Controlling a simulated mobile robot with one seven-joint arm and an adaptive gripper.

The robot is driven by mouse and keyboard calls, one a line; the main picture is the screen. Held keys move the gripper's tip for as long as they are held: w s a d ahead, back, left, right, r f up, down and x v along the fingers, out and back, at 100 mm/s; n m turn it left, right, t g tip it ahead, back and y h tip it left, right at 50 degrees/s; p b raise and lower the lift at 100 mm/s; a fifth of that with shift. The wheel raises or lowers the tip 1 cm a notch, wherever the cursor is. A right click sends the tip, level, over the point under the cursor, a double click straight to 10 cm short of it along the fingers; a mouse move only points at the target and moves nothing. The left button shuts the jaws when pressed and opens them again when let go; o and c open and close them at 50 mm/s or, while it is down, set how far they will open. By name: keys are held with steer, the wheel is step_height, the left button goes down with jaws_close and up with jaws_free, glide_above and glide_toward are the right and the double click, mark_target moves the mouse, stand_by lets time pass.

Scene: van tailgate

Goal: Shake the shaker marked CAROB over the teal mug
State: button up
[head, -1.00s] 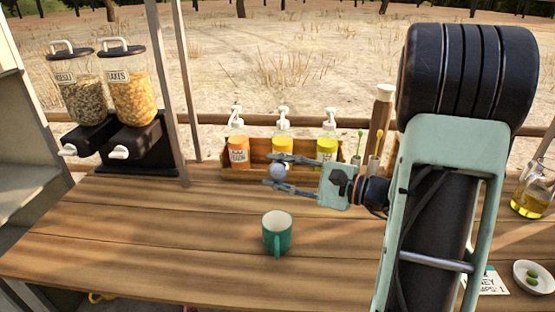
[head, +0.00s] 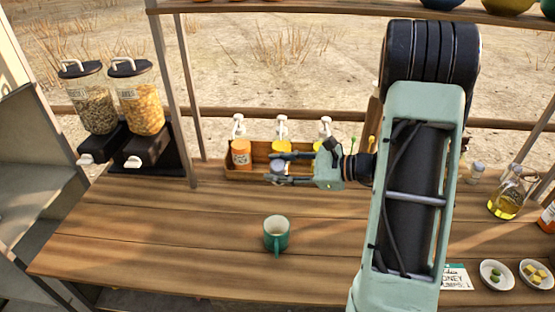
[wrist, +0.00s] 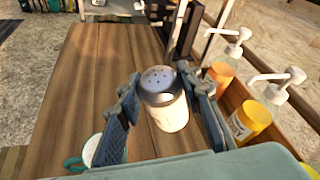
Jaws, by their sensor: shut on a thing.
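A shaker with a grey perforated cap and a pale body (wrist: 168,112) is between my gripper's fingers, upright or nearly so in the wrist view. Its marking does not show. It also shows as a small grey top in the head view (head: 278,166). My gripper (head: 270,168) is shut on it, above the back part of the counter in front of the bottle crate. The teal mug (head: 276,235) stands upright on the counter, nearer the front edge than my gripper.
A wooden crate (head: 232,174) with several pump bottles stands close behind my gripper. Two dispensers (head: 137,105) stand at back left. An oil jug (head: 506,200) and small bowls (head: 496,275) are at right. The counter around the mug is clear.

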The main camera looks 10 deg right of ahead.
steer(key=r+m+p, duration=0.1)
steer(key=p, duration=0.1)
steer(key=w+r+m+g+p, duration=0.1)
steer(key=p, duration=0.2)
steer(key=shift+w+d+r+g+p, duration=0.1)
steer(key=shift+d+r+g+p, duration=0.05)
steer(key=shift+g+p, duration=0.2)
steer(key=shift+w+m, duration=0.1)
steer(key=shift+m, duration=0.3)
steer(key=shift+w+d+m+g, duration=0.15)
steer(key=shift+m+g, duration=0.15)
steer(key=shift+g, duration=0.15)
steer(key=shift+r, duration=0.1)
